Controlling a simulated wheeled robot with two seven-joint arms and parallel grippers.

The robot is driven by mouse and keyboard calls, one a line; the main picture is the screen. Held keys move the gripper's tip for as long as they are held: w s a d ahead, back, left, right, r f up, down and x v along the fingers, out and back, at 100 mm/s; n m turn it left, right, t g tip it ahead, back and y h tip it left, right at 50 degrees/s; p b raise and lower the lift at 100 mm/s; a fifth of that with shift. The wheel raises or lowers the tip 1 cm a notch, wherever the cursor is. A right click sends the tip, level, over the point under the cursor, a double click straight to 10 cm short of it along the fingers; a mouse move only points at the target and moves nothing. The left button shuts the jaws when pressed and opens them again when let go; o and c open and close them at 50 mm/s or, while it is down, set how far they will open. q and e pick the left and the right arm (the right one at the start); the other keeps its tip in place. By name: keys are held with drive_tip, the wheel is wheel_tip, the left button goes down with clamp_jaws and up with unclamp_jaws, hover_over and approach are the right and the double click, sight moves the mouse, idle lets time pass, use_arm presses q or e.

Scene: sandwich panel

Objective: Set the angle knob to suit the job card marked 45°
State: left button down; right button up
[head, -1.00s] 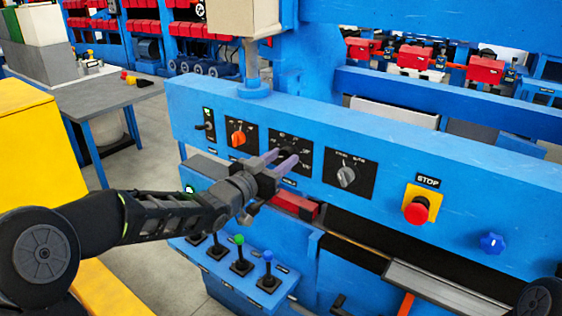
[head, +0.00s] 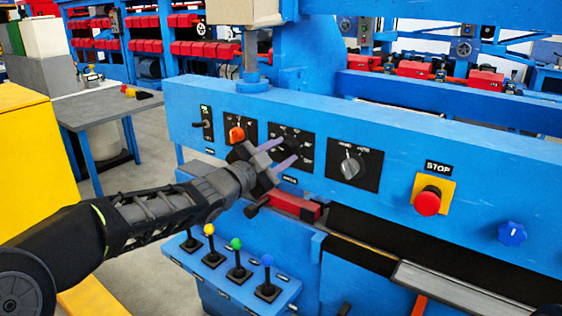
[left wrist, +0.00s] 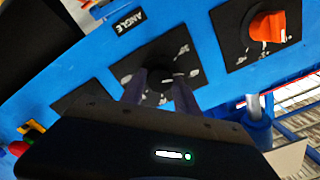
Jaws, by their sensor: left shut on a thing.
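The angle knob (head: 293,143) is a dark knob on a black dial plate with white marks, on the front of the blue panel. My left gripper (head: 289,151) reaches it from the left, with its two pale purple fingers shut on the knob. In the left wrist view the knob (left wrist: 161,78) sits between the finger ends, and the ANGLE label (left wrist: 131,22) shows beside its plate. The fingers partly hide the dial, and the pointer's setting is too small to read. I see no job card. My right gripper is out of view.
An orange knob (head: 237,134) is left of the dial, and a grey selector (head: 351,166) is right of it. Further right are the red stop button (head: 427,203) and a blue knob (head: 512,233). Several coloured levers (head: 238,262) stand below my left gripper.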

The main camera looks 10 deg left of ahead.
use_arm(q)
drive_tip(key=shift+m, duration=0.4)
drive_tip(key=c, duration=0.9)
unclamp_jaws()
drive_tip(key=v, duration=0.7)
drive_tip(key=shift+s, duration=0.35)
drive_tip(key=shift+a, duration=0.15)
